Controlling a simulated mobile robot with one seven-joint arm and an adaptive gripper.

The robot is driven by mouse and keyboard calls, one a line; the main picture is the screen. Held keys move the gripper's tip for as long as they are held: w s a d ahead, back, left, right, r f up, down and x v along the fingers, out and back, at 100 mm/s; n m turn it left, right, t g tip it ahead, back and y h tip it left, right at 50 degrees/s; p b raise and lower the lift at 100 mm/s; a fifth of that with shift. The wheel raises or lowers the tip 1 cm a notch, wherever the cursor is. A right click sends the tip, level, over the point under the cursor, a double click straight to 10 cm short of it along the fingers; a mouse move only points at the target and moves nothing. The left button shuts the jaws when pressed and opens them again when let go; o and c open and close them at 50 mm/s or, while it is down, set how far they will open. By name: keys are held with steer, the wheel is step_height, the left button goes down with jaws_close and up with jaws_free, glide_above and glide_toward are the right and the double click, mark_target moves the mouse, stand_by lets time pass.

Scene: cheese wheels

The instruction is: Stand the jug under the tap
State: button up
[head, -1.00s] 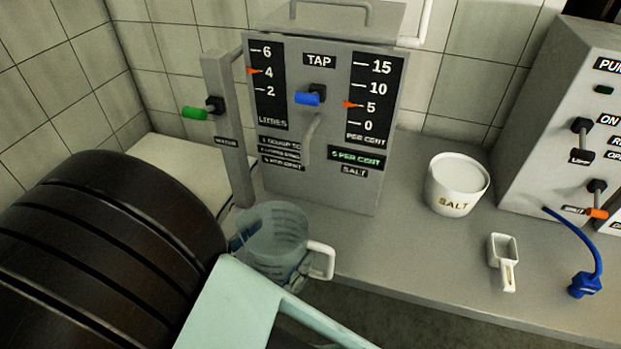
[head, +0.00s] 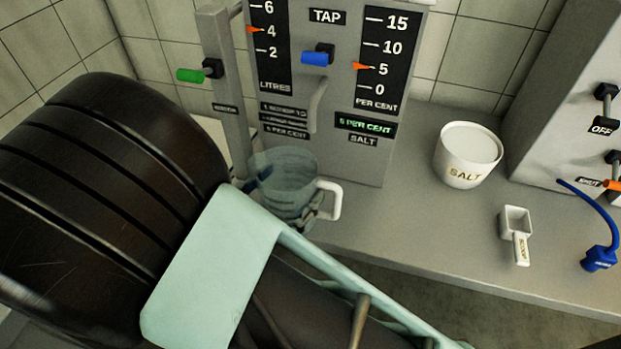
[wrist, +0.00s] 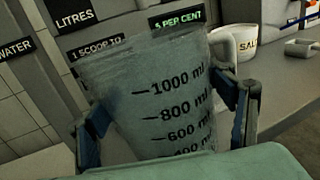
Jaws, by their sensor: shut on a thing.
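The clear jug (head: 287,184), with a white handle at its right, is near the counter's front edge in the head view, in front of the tap panel. In the wrist view the jug (wrist: 160,105) shows its millilitre marks and fills the middle. My gripper (wrist: 165,120) has a finger on each side of the jug and is shut on it. The grey tap spout (head: 316,105) hangs from the panel, behind and slightly right of the jug's rim. The jug's base is mostly hidden, so I cannot tell whether it touches the counter.
The tap panel (head: 345,163) has a blue lever (head: 316,57); a green lever (head: 190,75) is on the post at left. A white salt pot (head: 467,156), a scoop (head: 517,232) and a blue plug (head: 599,258) are on the counter at right. Counter between is clear.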

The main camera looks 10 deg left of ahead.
mark_target(305, 169)
steer(key=x, duration=0.6)
steer(key=shift+b, duration=0.4)
steer(key=f+b, duration=0.1)
steer(key=w+f+b, duration=0.1)
steer(key=f, duration=0.1)
steer(key=shift+d, duration=0.15)
steer(key=shift+f, duration=0.25)
steer(key=shift+f, duration=0.15)
steer(key=o, duration=1.2)
steer(key=shift+o, duration=0.2)
